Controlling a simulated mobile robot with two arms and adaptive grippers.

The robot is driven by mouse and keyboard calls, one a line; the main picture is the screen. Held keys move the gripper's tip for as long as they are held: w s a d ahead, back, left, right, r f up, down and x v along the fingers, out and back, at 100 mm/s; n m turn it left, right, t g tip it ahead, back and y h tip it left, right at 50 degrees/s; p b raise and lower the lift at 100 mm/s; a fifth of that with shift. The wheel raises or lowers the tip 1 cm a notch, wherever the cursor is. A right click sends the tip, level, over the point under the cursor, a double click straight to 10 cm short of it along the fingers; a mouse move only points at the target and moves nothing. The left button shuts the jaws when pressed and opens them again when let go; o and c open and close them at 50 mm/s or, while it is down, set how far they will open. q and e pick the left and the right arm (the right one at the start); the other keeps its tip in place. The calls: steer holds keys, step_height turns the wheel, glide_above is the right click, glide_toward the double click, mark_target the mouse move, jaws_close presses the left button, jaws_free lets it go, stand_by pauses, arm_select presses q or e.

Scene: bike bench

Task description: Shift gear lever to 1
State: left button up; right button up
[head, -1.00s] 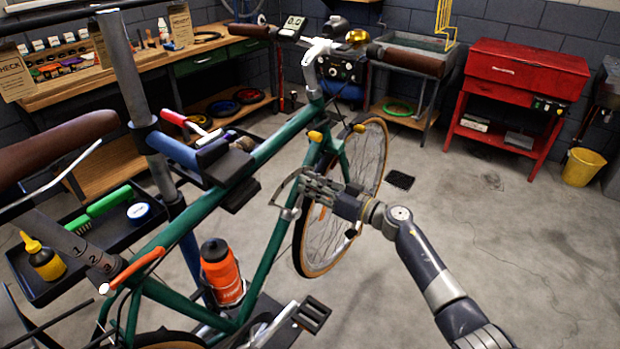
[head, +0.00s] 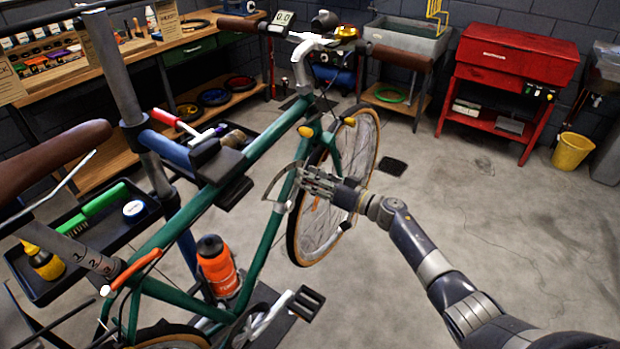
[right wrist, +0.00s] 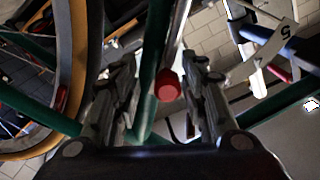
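My left gripper is not in view.
An orange bottle (head: 217,268) is on the frame below the top tube. A tool tray (head: 45,292) with a yellow bottle and green brush is at left. A pedal (head: 307,302) sticks out at the bottom. The floor at right is open.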

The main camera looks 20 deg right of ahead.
steer(key=shift+s+a+r, duration=0.1)
steer(key=shift+s+a, duration=0.05)
steer(key=v, duration=1.2)
steer(key=shift+w, duration=0.2)
steer(key=s+d+f+m+h, duration=0.2)
steer(key=s+f+h, duration=0.15)
steer(key=f, duration=0.75)
steer(key=s+d+f+m+h, duration=0.1)
steer(key=s+d+f+h, duration=0.2)
steer(key=f, duration=0.8)
steer(key=s+a+f+g+h, duration=0.1)
steer(key=s+f+g+h, duration=0.3)
steer(key=s+f, duration=0.95)
steer(key=s+a+f+n+g, duration=0.1)
steer(key=s+a+f+g, duration=0.2)
steer(key=s, duration=0.8)
steer(key=s+a+f+n+g, duration=0.1)
steer(key=s+a+f+g, duration=0.2)
steer(key=s+f, duration=0.5)
steer(key=s+a+f+n+g, duration=0.1)
steer(key=s+a+f+g, duration=0.2)
steer(key=s, duration=1.1)
step_height(320, 180, down, 4)
steer(key=shift+s+a+r, duration=0.2)
steer(key=shift+a+r, duration=0.05)
